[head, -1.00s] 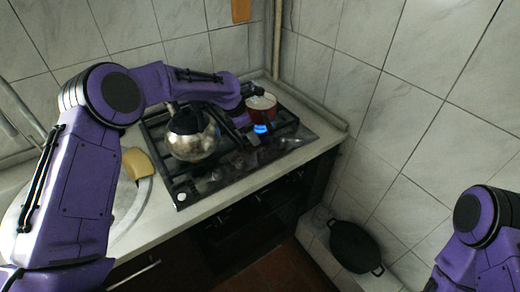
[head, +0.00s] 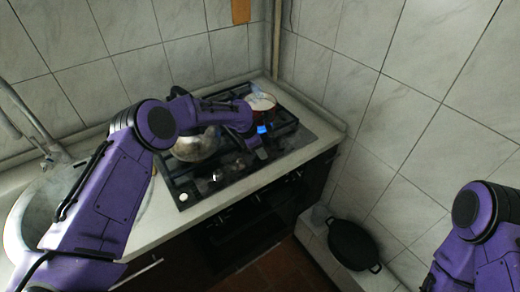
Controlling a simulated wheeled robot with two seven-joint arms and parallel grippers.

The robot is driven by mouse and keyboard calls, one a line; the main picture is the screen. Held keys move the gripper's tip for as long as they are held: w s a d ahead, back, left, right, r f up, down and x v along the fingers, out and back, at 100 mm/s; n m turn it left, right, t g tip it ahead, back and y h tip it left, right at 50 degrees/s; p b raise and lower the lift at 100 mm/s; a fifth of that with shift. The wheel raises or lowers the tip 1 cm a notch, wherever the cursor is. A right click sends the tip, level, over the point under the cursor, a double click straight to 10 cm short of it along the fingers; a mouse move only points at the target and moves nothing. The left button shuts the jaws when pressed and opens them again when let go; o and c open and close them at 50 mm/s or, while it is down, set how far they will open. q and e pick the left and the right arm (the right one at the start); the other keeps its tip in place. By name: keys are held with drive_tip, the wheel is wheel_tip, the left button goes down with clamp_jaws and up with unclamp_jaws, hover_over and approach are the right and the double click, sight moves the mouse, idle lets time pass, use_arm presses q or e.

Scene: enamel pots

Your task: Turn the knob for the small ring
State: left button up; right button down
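The black gas hob (head: 183,187) is set in the counter, with small silver knobs along its front edge. One knob (head: 217,177) shows clearly, and another (head: 240,164) is further right. I cannot tell which knob serves the small ring. My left gripper (head: 258,149) points down over the right part of the hob, close to the knob row and in front of the flame. Its fingers are small and dark, so their opening is unclear. My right gripper is out of view.
A shiny metal kettle (head: 195,148) stands on the left of the hob, partly hidden by my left forearm. A sink (head: 38,205) is at the left. A black lidded pan (head: 352,245) sits low at the right, by the tiled wall (head: 400,120).

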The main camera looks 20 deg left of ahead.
use_arm(q)
drive_tip(key=shift+w+f+m+g+h+b, duration=0.15)
drive_tip(key=shift+m+g+h+b, duration=0.2)
drive_tip(key=shift+m+b, duration=0.95)
drive_tip(key=shift+m+g+b, duration=0.55)
drive_tip(key=shift+m+b, duration=0.45)
drive_tip(key=shift+m, duration=0.2)
drive_tip(key=shift+m+b, duration=0.35)
drive_tip(key=shift+m, duration=0.15)
drive_tip(key=shift+r, duration=0.2)
drive_tip(key=o, duration=1)
drive_tip(key=b+v, duration=0.1)
drive_tip(key=v, duration=0.9)
drive_tip(key=shift+w+a+r, duration=0.15)
drive_tip(key=shift+w+r, duration=0.1)
